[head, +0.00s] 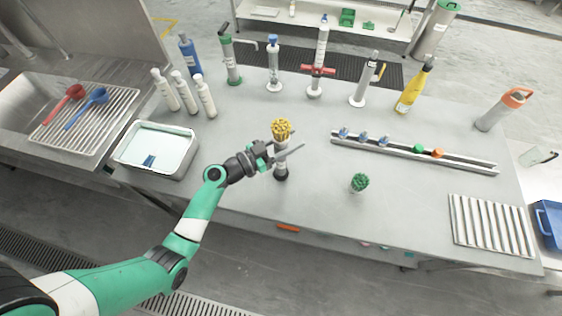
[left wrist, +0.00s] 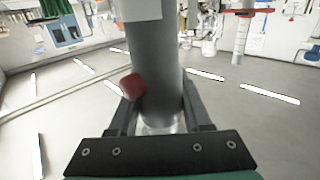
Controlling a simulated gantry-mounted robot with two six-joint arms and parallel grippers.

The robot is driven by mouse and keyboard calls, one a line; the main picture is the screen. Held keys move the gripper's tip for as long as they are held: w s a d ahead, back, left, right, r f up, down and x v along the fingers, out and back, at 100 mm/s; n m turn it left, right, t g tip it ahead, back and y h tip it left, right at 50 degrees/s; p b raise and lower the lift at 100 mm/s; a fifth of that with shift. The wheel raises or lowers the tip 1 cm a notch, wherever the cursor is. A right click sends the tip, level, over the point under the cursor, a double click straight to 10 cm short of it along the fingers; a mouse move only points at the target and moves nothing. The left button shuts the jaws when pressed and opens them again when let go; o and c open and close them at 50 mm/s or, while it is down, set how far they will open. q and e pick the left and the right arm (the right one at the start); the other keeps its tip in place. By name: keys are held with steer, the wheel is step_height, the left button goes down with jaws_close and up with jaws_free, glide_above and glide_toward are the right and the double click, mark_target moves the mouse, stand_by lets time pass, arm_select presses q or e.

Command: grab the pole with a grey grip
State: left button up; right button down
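My left gripper (head: 288,149) reaches in from the left, its fingers on either side of a slim upright piece with a pale middle and dark base (head: 281,173). A yellow cluster (head: 281,128) shows at its top; I cannot tell whether the two are joined. In the left wrist view a dark grey cylinder (left wrist: 155,55) with a pale band stands between the fingers, a red knob (left wrist: 132,86) beside it. Whether the fingers press on it is unclear. A pole with a grey upper part (head: 366,77) stands at the back. My right gripper is not in view.
Other poles (head: 273,62) and several white bottles (head: 184,92) stand behind on the table. A rail (head: 470,160) with small pieces lies to the right. A green cluster (head: 360,181) stands near the front, and a water-filled tray (head: 124,158) at the left.

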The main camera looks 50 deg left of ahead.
arm_select(q)
jaws_close()
stand_by(1.0)
